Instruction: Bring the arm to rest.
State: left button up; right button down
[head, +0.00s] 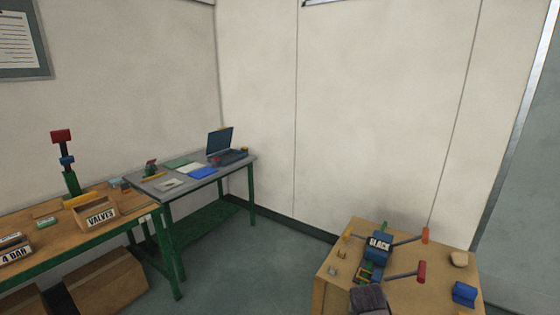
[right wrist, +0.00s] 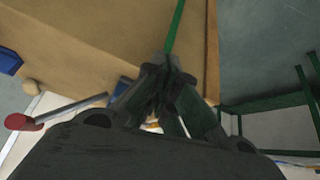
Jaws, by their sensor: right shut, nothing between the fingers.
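My right gripper (right wrist: 165,70) shows in the right wrist view with its fingers together, and nothing is seen between them. In the head view, a dark grey part of my right arm (head: 370,299) comes in at the bottom edge, in front of the wooden table (head: 425,296) on the right. The fingertips cannot be made out clearly there. A device marked "BLACK" (head: 380,246) stands on that table just beyond it. Whether the gripper touches anything is not clear. My left gripper is not in view.
Two red- and orange-ended levers (head: 421,271) reach right from the device. A blue block (head: 464,292) and a tan lump (head: 459,258) lie on the table's right. A workbench (head: 120,229) with a "VALVES" box (head: 98,214) and a laptop desk (head: 245,165) stand left. Floor between is clear.

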jog(key=s+a+r+n+g+y, duration=0.1)
jog(key=s+a+n, duration=0.15)
jog(key=s, duration=1.05)
jog(key=s+a+r+n+g+y, duration=0.1)
jog(key=s+n+y, duration=0.15)
jog(key=s, duration=1.05)
notch_tip(320, 180, down, 34)
jog(key=s+n+g, duration=0.1)
jog(key=s, duration=0.1)
jog(key=s+d+f, duration=0.2)
jog(key=s+f, duration=0.7)
jog(key=s, duration=0.2)
jog(key=s+d+f+g+h, duration=0.1)
jog(key=s+d+f, duration=0.2)
jog(key=s+f, duration=0.7)
jog(key=shift+s+d+g, duration=0.25)
jog(key=shift+s+g, duration=0.05)
jog(key=shift+s, duration=0.1)
jog(key=shift+f, duration=0.1)
